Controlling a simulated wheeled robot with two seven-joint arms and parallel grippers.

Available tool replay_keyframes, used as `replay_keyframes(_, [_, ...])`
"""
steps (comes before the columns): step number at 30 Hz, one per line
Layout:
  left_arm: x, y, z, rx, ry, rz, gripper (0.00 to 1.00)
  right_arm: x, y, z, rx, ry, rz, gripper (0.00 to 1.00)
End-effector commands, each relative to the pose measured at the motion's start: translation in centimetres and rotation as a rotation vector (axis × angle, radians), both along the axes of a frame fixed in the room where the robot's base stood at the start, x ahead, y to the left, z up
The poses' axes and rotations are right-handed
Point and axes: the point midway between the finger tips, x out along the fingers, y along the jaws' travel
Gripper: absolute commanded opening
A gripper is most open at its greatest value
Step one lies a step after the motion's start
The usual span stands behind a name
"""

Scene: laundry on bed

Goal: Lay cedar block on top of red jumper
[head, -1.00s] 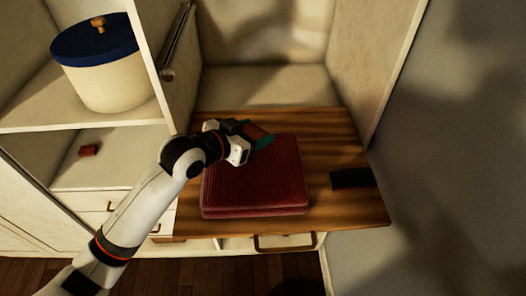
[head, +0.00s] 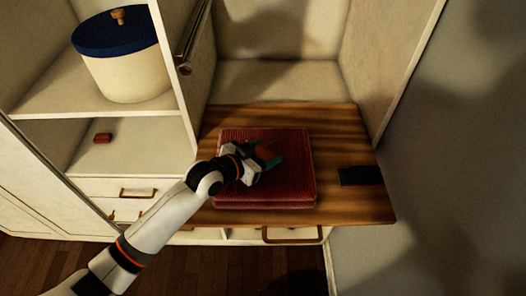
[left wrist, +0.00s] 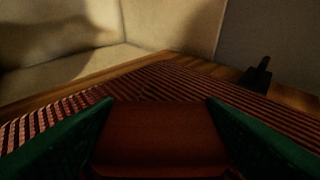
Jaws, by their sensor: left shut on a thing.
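The red jumper (head: 290,180) lies folded in a ribbed, flat square on the wooden board. My left gripper (head: 267,158) is over the jumper's upper middle, its green fingers shut on a reddish-brown block, the cedar block (head: 266,152). In the left wrist view the cedar block (left wrist: 160,138) fills the space between the two green fingers, with the ribbed jumper (left wrist: 170,82) just beyond and below it. I cannot tell whether the block touches the jumper. My right gripper is not in view.
The wooden board (head: 350,140) has a black object (head: 361,176) at its right. A small red-brown block (head: 103,138) sits on the left shelf, below a cream tub with a blue lid (head: 118,60). Cabinet walls stand behind and beside the board.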

Motion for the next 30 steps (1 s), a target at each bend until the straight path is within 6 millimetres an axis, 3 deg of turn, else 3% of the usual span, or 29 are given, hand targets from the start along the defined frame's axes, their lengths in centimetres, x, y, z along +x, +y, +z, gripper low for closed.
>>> replay_keyframes(1, [0.0,0.0,-0.2,0.0,0.0,0.0,0.65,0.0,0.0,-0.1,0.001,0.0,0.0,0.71])
replay_keyframes(5, [0.0,0.0,-0.1,0.001,0.001,0.0,0.85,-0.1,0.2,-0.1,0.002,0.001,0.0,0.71])
replay_keyframes(17, [-0.3,0.4,0.2,0.001,0.0,0.001,0.85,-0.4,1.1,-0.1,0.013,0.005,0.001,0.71])
replay_keyframes(30, [-5.8,5.8,3.3,0.004,-0.001,0.0,0.85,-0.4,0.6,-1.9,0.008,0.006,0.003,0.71])
